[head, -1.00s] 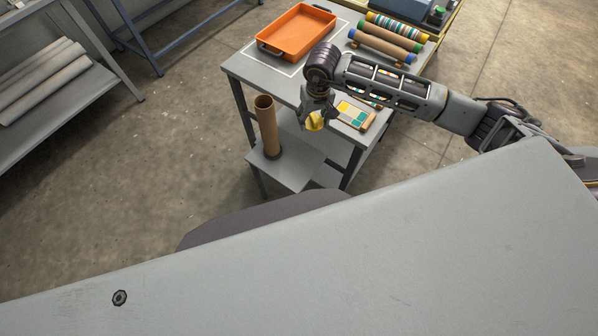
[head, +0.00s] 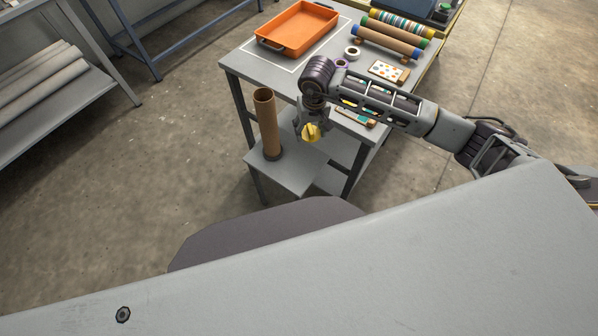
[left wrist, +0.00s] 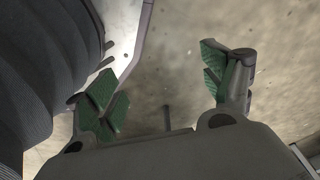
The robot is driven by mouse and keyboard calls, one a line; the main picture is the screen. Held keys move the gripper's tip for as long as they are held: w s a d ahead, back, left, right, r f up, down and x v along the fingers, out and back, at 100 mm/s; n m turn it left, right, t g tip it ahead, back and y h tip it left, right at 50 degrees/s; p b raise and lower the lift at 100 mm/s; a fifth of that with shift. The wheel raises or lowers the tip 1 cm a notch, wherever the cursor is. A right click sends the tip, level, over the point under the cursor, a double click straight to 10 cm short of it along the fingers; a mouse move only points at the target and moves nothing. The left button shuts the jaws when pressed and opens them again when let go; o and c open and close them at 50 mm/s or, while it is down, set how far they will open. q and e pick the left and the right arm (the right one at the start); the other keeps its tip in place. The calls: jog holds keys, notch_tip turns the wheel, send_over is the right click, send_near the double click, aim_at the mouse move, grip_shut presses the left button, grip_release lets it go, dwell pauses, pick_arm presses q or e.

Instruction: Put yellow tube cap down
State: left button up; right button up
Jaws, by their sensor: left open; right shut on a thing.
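The yellow tube cap (head: 310,133) is in my right gripper (head: 311,127), which is shut on it. They hang in front of the table's near edge, to the right of an upright brown cardboard tube (head: 267,122). The tube stands on the lower shelf and its top is open. The gripper's fingers are small in the head view and partly hidden. My left gripper (left wrist: 165,85) shows in the left wrist view, open and empty, with green pads, above the floor. It is not in the head view.
The grey table (head: 262,73) holds an orange tray (head: 298,30), a tape roll (head: 351,53), a dotted card (head: 389,72) and capped tubes (head: 386,42) at the back right. The lower shelf (head: 298,168) has bare room right of the upright tube.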

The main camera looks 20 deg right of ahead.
aim_at(307, 133)
jog(key=shift+w+a+f+b, duration=0.15)
jog(key=shift+a+f+b, duration=0.1)
jog(key=shift+f+b, duration=0.65)
jog(key=shift+w+a+f+b, duration=0.1)
jog(key=shift+a+f+b, duration=0.1)
jog(key=shift+f+b, duration=0.65)
pick_arm(q)
jog(key=w+d+r+b, duration=0.2)
jog(key=w+r+b, duration=0.5)
jog(key=r+b, duration=0.1)
jog(key=shift+d+r+b, duration=0.4)
jog(key=shift+r, duration=0.25)
pick_arm(e)
notch_tip(307, 133, down, 9)
jog(key=w+a, duration=0.1)
jog(key=a, duration=0.1)
jog(key=shift+a+m, duration=0.2)
jog(key=shift+m, duration=0.2)
